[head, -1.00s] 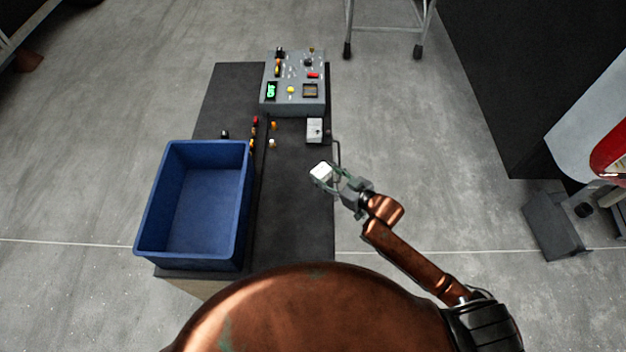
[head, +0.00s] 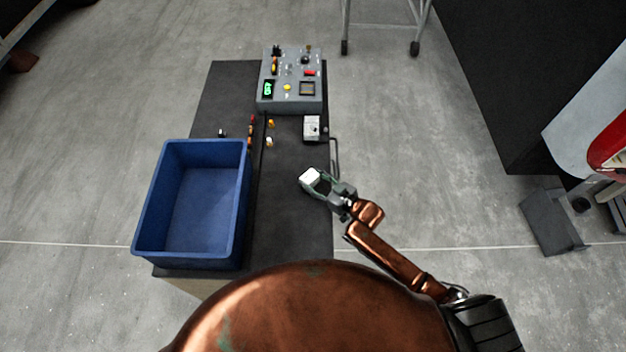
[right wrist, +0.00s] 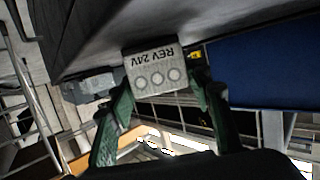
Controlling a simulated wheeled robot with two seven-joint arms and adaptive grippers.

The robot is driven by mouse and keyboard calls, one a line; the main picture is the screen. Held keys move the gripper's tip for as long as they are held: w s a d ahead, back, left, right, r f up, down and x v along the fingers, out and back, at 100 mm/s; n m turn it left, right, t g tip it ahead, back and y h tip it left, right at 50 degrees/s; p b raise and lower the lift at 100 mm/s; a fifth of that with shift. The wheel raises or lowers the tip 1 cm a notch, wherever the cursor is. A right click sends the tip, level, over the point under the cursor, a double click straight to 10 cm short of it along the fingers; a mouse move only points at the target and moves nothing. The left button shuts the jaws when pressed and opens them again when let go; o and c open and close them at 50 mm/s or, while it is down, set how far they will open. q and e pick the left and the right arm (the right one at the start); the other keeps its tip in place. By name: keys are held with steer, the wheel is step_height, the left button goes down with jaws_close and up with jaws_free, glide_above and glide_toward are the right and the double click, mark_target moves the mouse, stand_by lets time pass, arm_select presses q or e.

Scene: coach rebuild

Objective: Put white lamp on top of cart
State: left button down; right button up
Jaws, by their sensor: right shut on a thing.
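The white lamp (head: 310,176) is a small white block between the fingertips of my right gripper (head: 315,181). In the right wrist view the lamp (right wrist: 155,66) shows a face marked "REV 24V" with three round spots, and the green fingers (right wrist: 165,95) close on its two sides. The cart (head: 290,215) has a long dark top. In the head view the lamp appears over the right part of this top; its height above it is hard to tell. My left gripper is not in view.
A blue bin (head: 148,215) fills the cart's near left. A grey control panel (head: 291,98) stands at its far end, with a small pale box (head: 312,128) in front. Small colored parts (head: 270,124) lie mid-cart. A handle rail (head: 335,158) runs along the right edge.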

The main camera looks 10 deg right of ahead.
steer(key=o, duration=1.2)
steer(key=v, duration=1.2)
steer(key=shift+r, duration=0.1)
